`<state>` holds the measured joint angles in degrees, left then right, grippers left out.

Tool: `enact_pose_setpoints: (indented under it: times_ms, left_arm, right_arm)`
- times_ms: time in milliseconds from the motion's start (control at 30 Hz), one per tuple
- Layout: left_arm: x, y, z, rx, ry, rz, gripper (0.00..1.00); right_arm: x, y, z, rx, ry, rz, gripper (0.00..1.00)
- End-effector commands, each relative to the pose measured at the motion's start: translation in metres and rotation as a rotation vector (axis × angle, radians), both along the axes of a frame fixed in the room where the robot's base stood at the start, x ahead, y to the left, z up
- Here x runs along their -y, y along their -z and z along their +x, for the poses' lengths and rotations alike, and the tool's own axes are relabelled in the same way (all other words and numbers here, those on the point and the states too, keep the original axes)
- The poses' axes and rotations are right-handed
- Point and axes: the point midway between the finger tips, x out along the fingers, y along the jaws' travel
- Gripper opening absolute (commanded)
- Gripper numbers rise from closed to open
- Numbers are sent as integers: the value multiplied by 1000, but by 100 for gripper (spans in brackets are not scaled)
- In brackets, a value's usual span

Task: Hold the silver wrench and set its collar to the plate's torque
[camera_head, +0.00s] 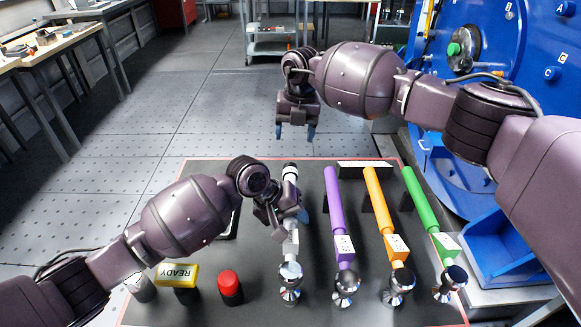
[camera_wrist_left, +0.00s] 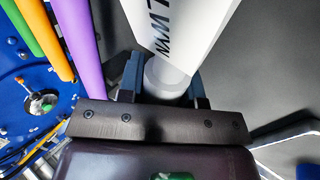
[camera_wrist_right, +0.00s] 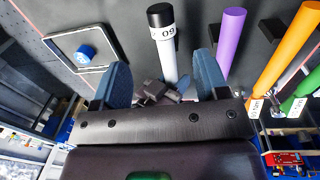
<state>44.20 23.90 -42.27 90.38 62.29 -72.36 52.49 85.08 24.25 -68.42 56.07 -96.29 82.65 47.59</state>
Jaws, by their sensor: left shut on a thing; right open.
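The silver wrench (camera_head: 291,247) lies on the dark mat, its shiny head toward the front edge. My left gripper (camera_head: 288,212) is shut on its pale shaft. In the left wrist view the shaft (camera_wrist_left: 165,80) sits between the blue fingers, with a white label printed partly "N", cut off. I cannot tell which thing is the torque plate.
Purple (camera_head: 335,210), orange (camera_head: 378,200) and green (camera_head: 420,205) wrenches lie to the right. A yellow READY block (camera_head: 177,272) and a red button (camera_head: 229,283) stand front left. A blue machine (camera_head: 490,90) stands right.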

Motion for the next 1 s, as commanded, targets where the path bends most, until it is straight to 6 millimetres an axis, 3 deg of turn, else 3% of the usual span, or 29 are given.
enact_pose_setpoints:
  times_ms: [600, 800, 1000]
  left_arm:
    - [1, -1, 0, 1, 0, -2, 0]
    - [1, -1, 0, 1, 0, -2, 0]
    - [0, -1, 0, 1, 0, -2, 0]
  right_arm:
    - [-8, 96, 0, -2, 3, -4, 68]
    - [-9, 112, 0, -1, 4, -3, 68]
    - [-10, 115, 0, 0, 2, -3, 68]
